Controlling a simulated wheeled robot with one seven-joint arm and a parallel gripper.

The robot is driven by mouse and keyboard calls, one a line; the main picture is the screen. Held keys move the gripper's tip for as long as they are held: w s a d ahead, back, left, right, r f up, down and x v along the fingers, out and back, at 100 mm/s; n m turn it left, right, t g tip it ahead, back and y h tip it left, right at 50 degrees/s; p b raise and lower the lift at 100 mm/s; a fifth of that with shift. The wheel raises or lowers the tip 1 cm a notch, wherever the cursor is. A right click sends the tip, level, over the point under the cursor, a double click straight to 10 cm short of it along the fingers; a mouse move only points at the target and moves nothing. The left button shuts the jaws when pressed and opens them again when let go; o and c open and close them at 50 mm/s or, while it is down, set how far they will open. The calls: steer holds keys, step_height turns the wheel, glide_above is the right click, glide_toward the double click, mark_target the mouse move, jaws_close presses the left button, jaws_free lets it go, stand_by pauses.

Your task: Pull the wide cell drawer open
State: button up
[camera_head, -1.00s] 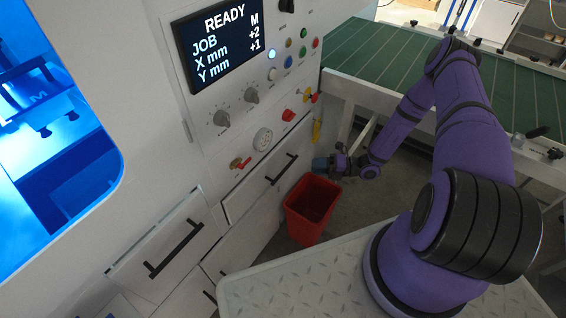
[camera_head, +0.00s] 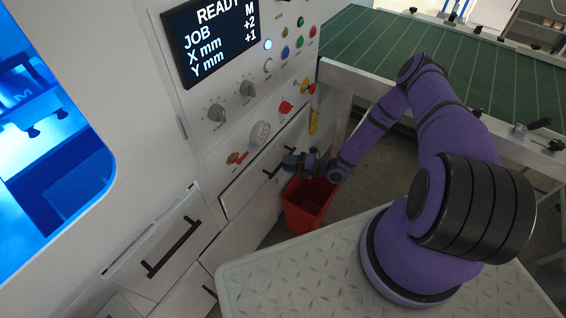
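A white cabinet front below the control panel has several drawers with black bar handles. One drawer (camera_head: 246,189) sits under the knobs, and its black handle (camera_head: 272,168) slants up to the right. My gripper (camera_head: 287,162) is at the right end of this handle, seen small and from the side. I cannot tell whether it touches the handle or whether its fingers are open. Another drawer (camera_head: 150,232) at the lower left has a long black handle (camera_head: 172,248). Both drawers look closed or nearly so. Which one is the wide cell drawer is not marked.
A red bin (camera_head: 308,208) stands on the floor just below my gripper. A screen (camera_head: 215,40), knobs and buttons are above the drawers. A green conveyor (camera_head: 375,55) lies behind my arm. A blue-lit window (camera_head: 50,150) is at the left.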

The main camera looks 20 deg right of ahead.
steer(key=shift+x, duration=1.05)
jaws_close()
steer(key=s+d, duration=0.7)
steer(key=s, duration=0.3)
steer(key=s+d, duration=0.8)
steer(key=s, duration=0.3)
steer(key=shift+s+d, duration=0.25)
steer(key=shift+d, duration=0.1)
jaws_free()
steer(key=v, duration=1)
steer(key=shift+s+d, duration=0.2)
steer(key=shift+d, duration=0.15)
